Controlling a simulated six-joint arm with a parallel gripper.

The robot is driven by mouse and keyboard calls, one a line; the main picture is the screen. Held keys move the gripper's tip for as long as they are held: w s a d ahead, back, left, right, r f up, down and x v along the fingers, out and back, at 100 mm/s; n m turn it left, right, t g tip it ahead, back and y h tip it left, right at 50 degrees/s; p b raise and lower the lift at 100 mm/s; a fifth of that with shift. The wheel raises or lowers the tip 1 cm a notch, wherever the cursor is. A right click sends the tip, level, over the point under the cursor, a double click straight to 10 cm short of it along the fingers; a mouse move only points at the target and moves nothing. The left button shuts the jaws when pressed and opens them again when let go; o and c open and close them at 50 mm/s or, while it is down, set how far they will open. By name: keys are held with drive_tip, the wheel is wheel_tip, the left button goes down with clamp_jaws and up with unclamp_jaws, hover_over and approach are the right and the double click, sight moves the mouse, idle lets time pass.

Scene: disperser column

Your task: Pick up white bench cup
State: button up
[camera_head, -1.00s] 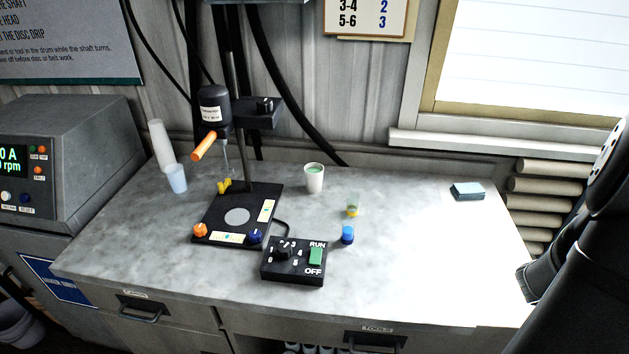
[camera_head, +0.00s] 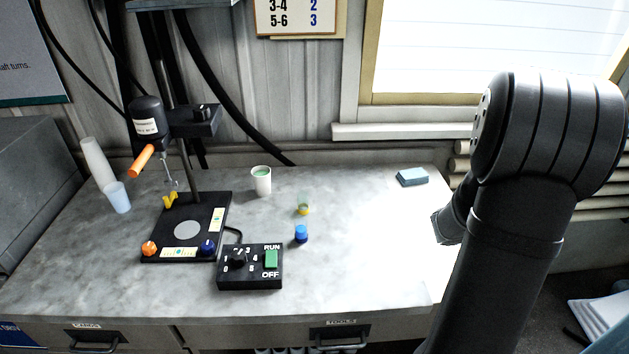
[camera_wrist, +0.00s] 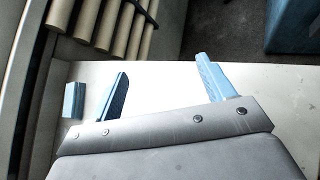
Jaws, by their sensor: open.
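The white bench cup (camera_head: 261,185) stands upright on the grey bench, right of the stand with the motor, in the head view. It has pale green contents or a green inside. My gripper (camera_wrist: 160,70) shows in the wrist view with its two blue fingers wide apart and nothing between them. It is over the pale right end of the bench, well to the right of the cup. The cup is not in the wrist view. In the head view my arm hides most of the gripper.
A disperser stand (camera_head: 187,228) and a control box (camera_head: 250,268) stand left and in front of the cup. A small yellow-green vial (camera_head: 303,208) and a blue-capped item (camera_head: 301,234) are to its right. A blue pad (camera_head: 412,177) lies farther right, also in the wrist view (camera_wrist: 73,100).

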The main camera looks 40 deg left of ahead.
drive_tip(key=s+a+m+g+y, duration=0.1)
drive_tip(key=s+a+y, duration=0.1)
drive_tip(key=a, duration=0.5)
drive_tip(key=s+a+r+m+y, duration=0.1)
drive_tip(key=s+a+y, duration=0.1)
drive_tip(key=a, duration=0.6)
drive_tip(key=s+a+m+g+y, duration=0.1)
drive_tip(key=s+a, duration=0.1)
drive_tip(key=a, duration=0.6)
drive_tip(key=shift+s+a+r+m+g+y, duration=0.2)
drive_tip(key=shift+s+a+m+g+y, duration=0.1)
drive_tip(key=shift+m+y, duration=0.1)
drive_tip(key=s+a+r+m+g+y, duration=0.1)
drive_tip(key=s+a+r+y, duration=0.1)
drive_tip(key=s+a, duration=0.45)
drive_tip(key=s+a+r+m+g+y, duration=0.1)
drive_tip(key=s+a+r+m+y, duration=0.15)
drive_tip(key=a, duration=0.65)
drive_tip(key=m+g+y, duration=0.2)
drive_tip(key=m+y, duration=0.2)
drive_tip(key=m, duration=0.5)
approach(260, 175)
drive_tip(key=shift+y, duration=0.25)
drive_tip(key=x, duration=0.4)
drive_tip(key=shift+f, duration=0.25)
drive_tip(key=shift+x, duration=2.55)
drive_tip(key=shift+s, duration=0.1)
drive_tip(key=shift+c, duration=0.2)
drive_tip(key=c, duration=1)
